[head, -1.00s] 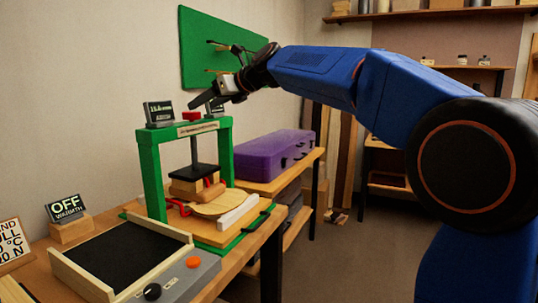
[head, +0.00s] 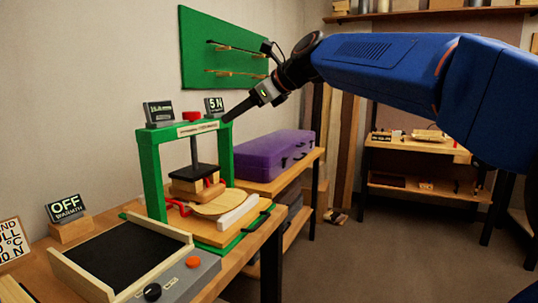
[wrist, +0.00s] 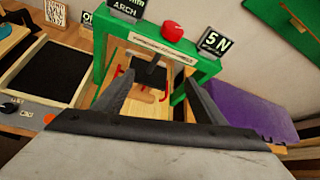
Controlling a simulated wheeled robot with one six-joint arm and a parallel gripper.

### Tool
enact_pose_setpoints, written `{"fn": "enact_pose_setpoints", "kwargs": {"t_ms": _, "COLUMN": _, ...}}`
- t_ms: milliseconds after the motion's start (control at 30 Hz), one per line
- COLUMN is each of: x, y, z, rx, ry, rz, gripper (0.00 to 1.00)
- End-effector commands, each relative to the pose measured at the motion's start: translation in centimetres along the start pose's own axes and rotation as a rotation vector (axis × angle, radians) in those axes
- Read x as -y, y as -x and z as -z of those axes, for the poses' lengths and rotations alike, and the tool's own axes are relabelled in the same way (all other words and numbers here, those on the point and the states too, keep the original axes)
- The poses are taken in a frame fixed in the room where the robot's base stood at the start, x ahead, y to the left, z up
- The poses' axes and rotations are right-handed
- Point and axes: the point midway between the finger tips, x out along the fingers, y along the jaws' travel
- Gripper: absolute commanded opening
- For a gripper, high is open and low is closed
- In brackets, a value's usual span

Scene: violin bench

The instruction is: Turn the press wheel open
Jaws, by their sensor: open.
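The press is a green frame (head: 153,172) on the bench, with a red wheel (head: 192,116) on its top beam. A dark screw and pressing plate (head: 200,171) hang inside it above wooden blocks (head: 196,188). The red wheel also shows in the wrist view (wrist: 172,31), beyond the fingertips. My gripper (head: 229,118) is open and empty, just right of the beam's right end in the head view. In the wrist view its two dark fingers (wrist: 158,97) spread apart, with the press framed between and beyond them. No contact with the wheel shows.
A "5 N" display (head: 214,104) and another small display (head: 158,112) stand on the beam beside the wheel. A purple case (head: 262,157) lies to the right. A green board (head: 222,48) hangs on the wall. A black-topped warmer (head: 120,256) sits in front.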

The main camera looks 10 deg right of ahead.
Motion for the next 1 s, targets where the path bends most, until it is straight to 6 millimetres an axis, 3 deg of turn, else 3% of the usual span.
{"fn": "enact_pose_setpoints", "kwargs": {"t_ms": 700, "x": -4.9, "y": 3.4, "z": 9.9, "rx": -0.173, "ry": 0.454, "rz": -0.024, "gripper": 0.65}}
{"fn": "enact_pose_setpoints", "kwargs": {"t_ms": 1000, "x": -6.3, "y": 4.3, "z": 12.7, "rx": -0.220, "ry": 0.581, "rz": -0.046, "gripper": 0.65}}
